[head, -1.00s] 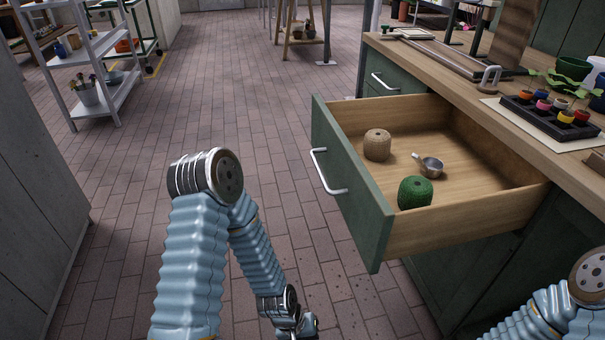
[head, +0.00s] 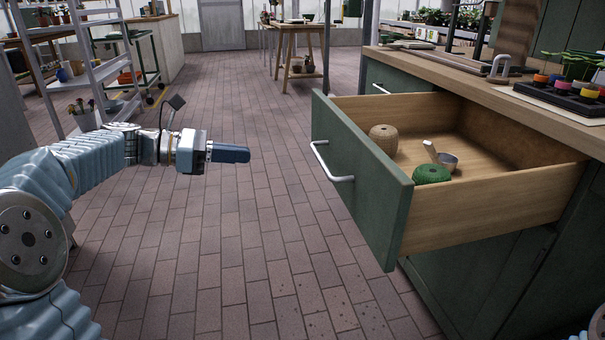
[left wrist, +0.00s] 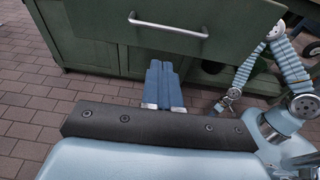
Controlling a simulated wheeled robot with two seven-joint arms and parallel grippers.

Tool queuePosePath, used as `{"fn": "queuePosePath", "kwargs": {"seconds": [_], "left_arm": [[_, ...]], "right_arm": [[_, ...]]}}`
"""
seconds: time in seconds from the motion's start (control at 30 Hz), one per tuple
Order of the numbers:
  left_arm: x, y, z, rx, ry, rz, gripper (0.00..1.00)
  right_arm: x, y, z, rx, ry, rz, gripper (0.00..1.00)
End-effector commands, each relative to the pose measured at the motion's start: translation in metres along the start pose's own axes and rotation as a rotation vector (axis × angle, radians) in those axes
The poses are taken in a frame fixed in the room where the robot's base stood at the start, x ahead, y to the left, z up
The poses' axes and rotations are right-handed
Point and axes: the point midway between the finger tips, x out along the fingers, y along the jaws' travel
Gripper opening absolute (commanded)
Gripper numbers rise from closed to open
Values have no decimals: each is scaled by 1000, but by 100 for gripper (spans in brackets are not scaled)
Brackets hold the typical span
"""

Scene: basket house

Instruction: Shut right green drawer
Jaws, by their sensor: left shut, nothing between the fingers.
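The green drawer (head: 362,181) stands pulled out from the counter on the right, its front facing left with a pale bar handle (head: 331,163). Inside lie a tan twine ball (head: 383,139), a green twine ball (head: 431,174) and a small metal scoop (head: 446,159). My left gripper (head: 230,153) is shut and empty, held level left of the drawer front and apart from it. In the left wrist view its blue fingers (left wrist: 163,84) are together, and the drawer front (left wrist: 235,20) with its handle shows beyond them. My right gripper cannot be made out in the head view.
The wooden counter (head: 470,72) holds a black tray of colourful pots (head: 565,95). Another, closed green drawer (head: 385,77) sits farther back. A grey shelf rack (head: 95,60) stands at the left.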

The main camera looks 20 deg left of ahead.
Motion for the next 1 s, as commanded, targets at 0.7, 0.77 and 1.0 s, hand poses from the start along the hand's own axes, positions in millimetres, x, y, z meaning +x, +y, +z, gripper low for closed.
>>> {"fn": "queuePosePath", "kwargs": {"seconds": [0.7, 0.77, 1.0], "left_arm": [[112, -6, 9, -5, -19, -11, 0], [119, -6, 10, -6, -18, -10, 0], [134, -5, 11, -4, -17, -7, 0]], "right_arm": [[20, 6, 1, -1, -5, -4, 43], [21, 6, 1, -1, -6, -4, 43], [22, 6, 2, -1, -6, -5, 43]]}}
